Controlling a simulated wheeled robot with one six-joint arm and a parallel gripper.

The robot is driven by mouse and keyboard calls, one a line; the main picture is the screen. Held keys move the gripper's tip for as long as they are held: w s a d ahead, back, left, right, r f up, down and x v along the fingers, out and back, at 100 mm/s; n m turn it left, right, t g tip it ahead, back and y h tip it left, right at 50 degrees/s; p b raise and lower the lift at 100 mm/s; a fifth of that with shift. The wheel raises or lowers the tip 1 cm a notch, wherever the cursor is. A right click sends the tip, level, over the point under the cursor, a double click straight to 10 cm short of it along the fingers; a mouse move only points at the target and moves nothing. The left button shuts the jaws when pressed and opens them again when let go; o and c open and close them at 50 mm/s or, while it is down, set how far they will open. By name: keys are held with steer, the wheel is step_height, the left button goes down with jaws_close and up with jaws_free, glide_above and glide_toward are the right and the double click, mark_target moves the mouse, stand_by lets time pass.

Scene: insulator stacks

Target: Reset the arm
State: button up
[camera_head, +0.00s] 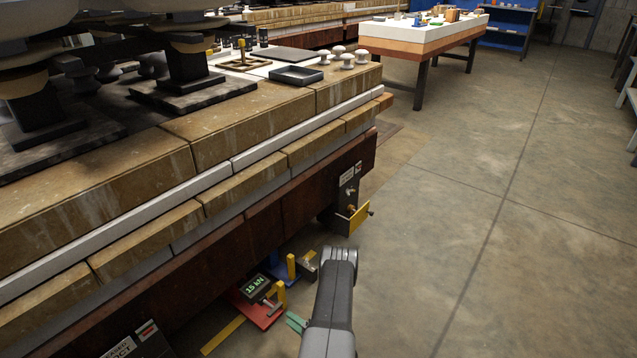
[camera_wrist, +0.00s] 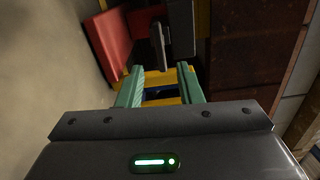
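My gripper (camera_wrist: 160,75) shows in the wrist view with its two green fingers apart and nothing clearly held between them. A yellow part (camera_wrist: 158,80) shows between and just beyond the fingertips; whether they touch it I cannot tell. In the head view my grey arm (camera_head: 335,295) reaches down beside the long bench, and a green finger (camera_head: 296,322) shows low on its left. Close by is a red base (camera_head: 262,313) with a dark display box (camera_head: 255,285) reading "15 kN" and a yellow post (camera_head: 281,294).
The stone-edged bench (camera_head: 240,135) fills the left, with insulator stacks, a black tray (camera_head: 296,75) and white knobs on top. A yellow bracket (camera_head: 359,219) juts from its end. A white-topped table (camera_head: 420,34) stands at the back. The concrete floor at right is clear.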

mark_target(272, 306)
steer(key=b+x, duration=0.3)
steer(key=x, duration=0.6)
steer(key=shift+w+a+f, duration=0.1)
steer(key=shift+w+a, duration=0.1)
steer(key=shift+a, duration=0.15)
steer(key=shift+w+a, duration=0.1)
steer(key=shift+w, duration=0.05)
steer(key=n, duration=0.4)
steer(key=shift+r, duration=0.2)
steer(key=n, duration=0.5)
steer(key=p+v, duration=0.2)
steer(key=v, duration=0.3)
steer(key=shift+r, duration=0.15)
steer(key=shift+s+d, duration=0.35)
steer(key=shift+d, duration=0.05)
